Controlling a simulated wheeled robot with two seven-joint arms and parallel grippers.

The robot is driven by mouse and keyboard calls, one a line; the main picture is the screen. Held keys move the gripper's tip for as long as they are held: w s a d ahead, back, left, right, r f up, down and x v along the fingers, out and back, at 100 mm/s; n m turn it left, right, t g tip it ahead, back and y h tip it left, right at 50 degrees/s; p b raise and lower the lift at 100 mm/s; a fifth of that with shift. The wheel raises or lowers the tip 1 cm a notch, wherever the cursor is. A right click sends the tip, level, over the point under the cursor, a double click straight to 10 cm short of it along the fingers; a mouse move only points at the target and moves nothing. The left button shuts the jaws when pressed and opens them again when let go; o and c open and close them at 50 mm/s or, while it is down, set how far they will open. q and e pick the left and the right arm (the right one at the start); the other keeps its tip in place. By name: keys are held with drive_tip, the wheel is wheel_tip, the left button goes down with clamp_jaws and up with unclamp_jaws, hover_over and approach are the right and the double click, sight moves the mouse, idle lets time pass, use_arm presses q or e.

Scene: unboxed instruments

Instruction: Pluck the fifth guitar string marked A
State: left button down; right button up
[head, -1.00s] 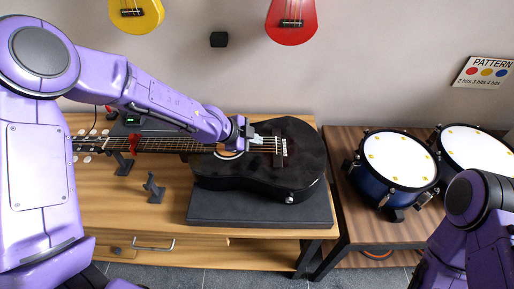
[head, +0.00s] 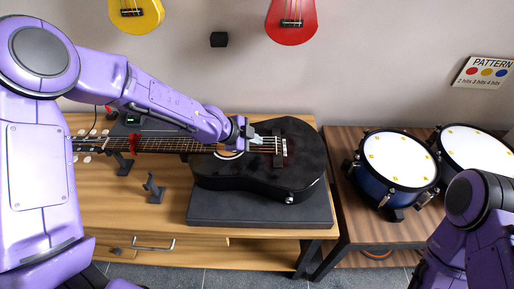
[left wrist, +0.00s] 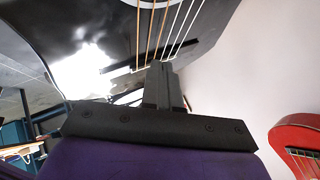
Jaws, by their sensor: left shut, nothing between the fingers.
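The black guitar (head: 300,165) lies face up on a dark grey pad, its neck pointing left. Its strings (head: 268,146) run from the bridge (head: 279,153) over the sound hole; any string mark is too small to read. My left gripper (head: 256,140) is over the strings between sound hole and bridge. In the left wrist view its fingers (left wrist: 161,78) are together and empty, with their tips at the strings (left wrist: 165,35). I cannot tell whether they touch a string. My right arm shows at the lower right, but its gripper is out of view.
A small dark stand (head: 154,188) is on the wooden table in front of the neck. Drums (head: 399,158) stand on a table at right. A yellow ukulele (head: 136,16) and a red ukulele (head: 292,22) hang on the wall.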

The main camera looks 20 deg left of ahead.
sight(255, 153)
use_arm(q)
drive_tip(key=shift+f+b, duration=0.3)
drive_tip(key=shift+f, duration=0.15)
drive_tip(key=shift+f, duration=0.3)
idle(0.4)
drive_tip(key=shift+r+p, duration=0.65)
drive_tip(key=shift+r, duration=0.1)
wheel_tip(255, 153, up, 5)
drive_tip(key=p, duration=0.5)
idle(0.8)
